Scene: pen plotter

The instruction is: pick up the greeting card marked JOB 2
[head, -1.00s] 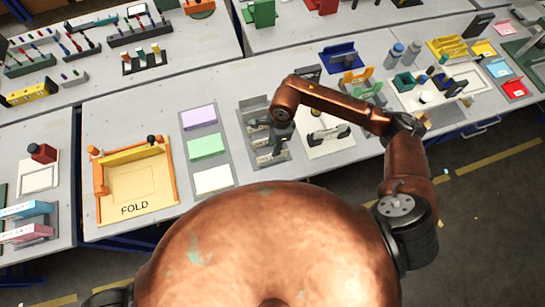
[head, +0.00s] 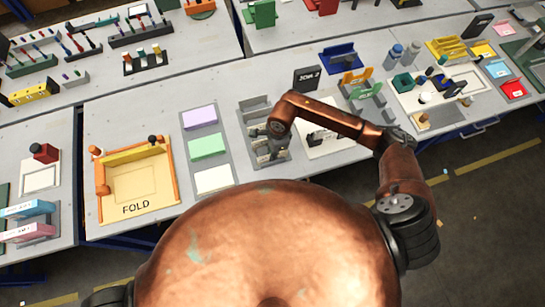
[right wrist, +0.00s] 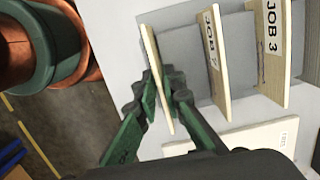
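My right gripper (right wrist: 160,85) has its green-padded fingers on either side of a thin cream card (right wrist: 152,50), with no clear gap on either side. This card is seen nearly edge-on, and no mark on it can be read. To its right stands a card (right wrist: 218,85) with a label starting JOB, its number unclear and perhaps a 2. Beyond that is a card marked JOB 3 (right wrist: 272,75). In the head view my right gripper (head: 268,152) is low over the grey slotted rack (head: 252,104), its fingertips partly hidden. My left gripper is not in view.
A dark sign reading JOB 2 (head: 306,77) stands behind my right arm. Left of the rack, a grey strip holds purple (head: 199,118), green (head: 206,146) and white (head: 213,180) stacks. The FOLD board (head: 136,206) is further left. Bare table lies between them.

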